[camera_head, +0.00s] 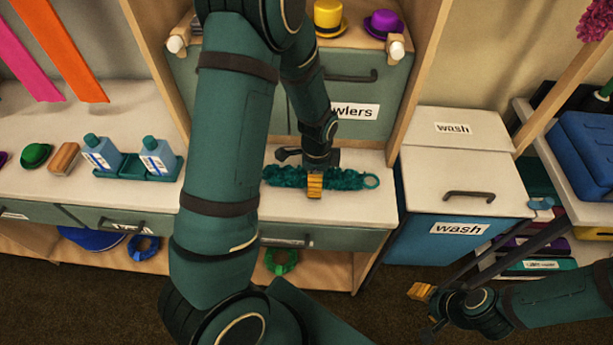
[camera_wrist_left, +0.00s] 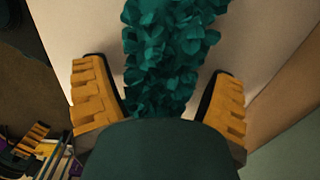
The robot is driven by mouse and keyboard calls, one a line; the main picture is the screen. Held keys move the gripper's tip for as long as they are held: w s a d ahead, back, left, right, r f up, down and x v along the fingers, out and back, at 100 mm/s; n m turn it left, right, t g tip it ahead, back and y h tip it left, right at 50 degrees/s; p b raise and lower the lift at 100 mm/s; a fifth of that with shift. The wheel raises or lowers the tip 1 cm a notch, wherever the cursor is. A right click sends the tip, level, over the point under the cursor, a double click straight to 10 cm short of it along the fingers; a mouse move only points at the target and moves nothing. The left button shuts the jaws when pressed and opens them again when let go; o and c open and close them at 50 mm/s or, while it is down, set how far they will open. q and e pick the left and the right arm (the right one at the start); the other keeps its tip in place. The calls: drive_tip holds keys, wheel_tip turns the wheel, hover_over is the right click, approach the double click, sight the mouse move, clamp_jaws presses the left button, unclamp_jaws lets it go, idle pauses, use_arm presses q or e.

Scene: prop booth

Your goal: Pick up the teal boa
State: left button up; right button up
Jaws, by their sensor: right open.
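In the left wrist view my left gripper (camera_wrist_left: 157,85) is open, with a yellow-padded finger on either side of the teal boa (camera_wrist_left: 170,45) and gaps between. Whether the fingers touch the counter cannot be told. My right gripper (camera_head: 421,308) is open and empty at the lower right, away from the boa.
A blue bin with "wash" labels (camera_head: 455,232) stands right of the counter. The cabinet drawer (camera_head: 345,82) is behind the boa, with yellow and purple hats above.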

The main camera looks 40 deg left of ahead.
use_arm(q)
drive_tip(key=c, duration=0.9)
drive_tip(key=shift+o, duration=0.2)
drive_tip(key=shift+r, duration=0.1)
